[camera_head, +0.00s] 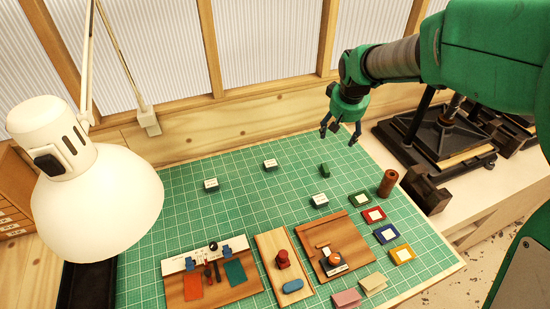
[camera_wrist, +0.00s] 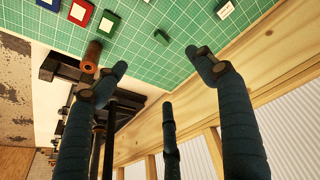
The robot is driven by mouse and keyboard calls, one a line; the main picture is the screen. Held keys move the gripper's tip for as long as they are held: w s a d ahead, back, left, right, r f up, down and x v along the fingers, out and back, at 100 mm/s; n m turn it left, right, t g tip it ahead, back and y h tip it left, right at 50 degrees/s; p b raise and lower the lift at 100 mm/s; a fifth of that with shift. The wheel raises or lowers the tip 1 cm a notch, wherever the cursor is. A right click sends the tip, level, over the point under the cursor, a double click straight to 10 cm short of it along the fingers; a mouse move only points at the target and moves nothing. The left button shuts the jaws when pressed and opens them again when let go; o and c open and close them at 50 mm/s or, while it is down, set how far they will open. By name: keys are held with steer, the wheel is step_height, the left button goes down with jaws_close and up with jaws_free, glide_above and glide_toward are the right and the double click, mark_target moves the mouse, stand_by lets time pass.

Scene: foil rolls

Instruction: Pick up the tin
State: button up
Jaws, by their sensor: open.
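I cannot tell for sure which thing is the tin. A small dark green block-like piece (camera_head: 324,170) lies on the green cutting mat (camera_head: 240,208), and it also shows in the wrist view (camera_wrist: 161,37) between my fingers. Small white-topped pieces with labels stand on the mat at the left (camera_head: 211,184), the back (camera_head: 270,164) and the centre (camera_head: 320,200). A brown upright cylinder (camera_head: 388,182) stands at the mat's right edge, also in the wrist view (camera_wrist: 91,57). My gripper (camera_head: 339,135) is open and empty, above the mat's back edge, apart from all of these.
A white lamp (camera_head: 95,190) stands at the left. Black presses (camera_head: 445,130) stand at the right. Coloured framed squares (camera_head: 374,215) line the mat's right side. Wooden boards with tools (camera_head: 330,255) lie in front. The mat's back left is mostly clear.

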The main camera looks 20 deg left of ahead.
steer(key=w+a+f+n+p, duration=0.2)
steer(key=a+f, duration=0.8)
steer(key=a, duration=0.3)
steer(key=w+a+f+n+p, duration=0.1)
steer(key=w+a+f+p, duration=0.1)
steer(key=a+f, duration=0.8)
steer(key=a+p, duration=0.1)
steer(key=a, duration=0.2)
steer(key=shift+a+f+n+g, duration=0.15)
steer(key=shift+f+n+g, duration=0.2)
steer(key=shift+n+g, duration=0.05)
steer(key=shift+f, duration=0.15)
steer(key=p, duration=0.2)
glide_above(270, 164)
steer(key=s, duration=0.1)
steer(key=shift+d+f, duration=0.25)
steer(key=shift+f, duration=1.7)
steer(key=shift+d+f, duration=0.2)
steer(key=shift+f, duration=1.75)
steer(key=shift+f, duration=0.2)
steer(key=shift+p+x, duration=0.5)
steer(key=shift+x, duration=2)
steer(key=shift+s+a, duration=0.1)
